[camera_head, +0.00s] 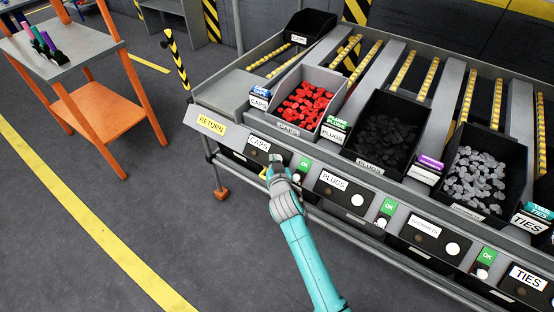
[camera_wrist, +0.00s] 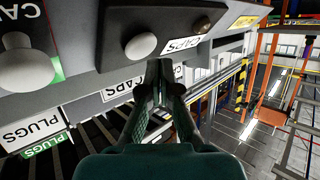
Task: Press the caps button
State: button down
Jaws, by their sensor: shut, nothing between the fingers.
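The caps panel is a dark plate with a white CAPS label (camera_head: 258,144), which reads upside down in the wrist view (camera_wrist: 180,45). The round white caps button (camera_wrist: 140,46) shows in the wrist view beside a dark round lamp (camera_wrist: 203,25). My gripper (camera_head: 276,163) is in front of the caps panel and hides the button in the head view. In the wrist view its fingertips (camera_wrist: 160,70) are together and empty, just beside the button in the picture. I cannot tell whether they touch the panel.
A larger white button (camera_wrist: 25,66) by a green OK label (camera_head: 305,163) is close by. The plugs panel (camera_head: 334,182) is to the right. Bins of red caps (camera_head: 306,103) and black plugs (camera_head: 385,136) stand above. An orange-legged table (camera_head: 95,130) stands left; floor between is clear.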

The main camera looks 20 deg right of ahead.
dwell(0.3)
jog(key=s+a+r, duration=0.2)
jog(key=a+r, duration=0.1)
jog(key=shift+r, duration=0.3)
jog(key=shift+s, duration=0.1)
dwell(0.8)
jog(key=s+f+n+y, duration=0.1)
jog(key=s+f, duration=0.3)
jog(key=s, duration=1.1)
jog(key=s+f+n+y, duration=0.2)
jog(key=s+f, duration=0.2)
jog(key=s, duration=1)
jog(key=w+r+v, duration=0.1)
jog(key=r+v, duration=0.1)
jog(key=v, duration=1.1)
jog(key=r+v, duration=0.3)
jog(key=v, duration=1)
jog(key=shift+w+d+r, duration=0.3)
jog(key=shift+w+d, duration=0.05)
jog(key=shift+d, duration=0.05)
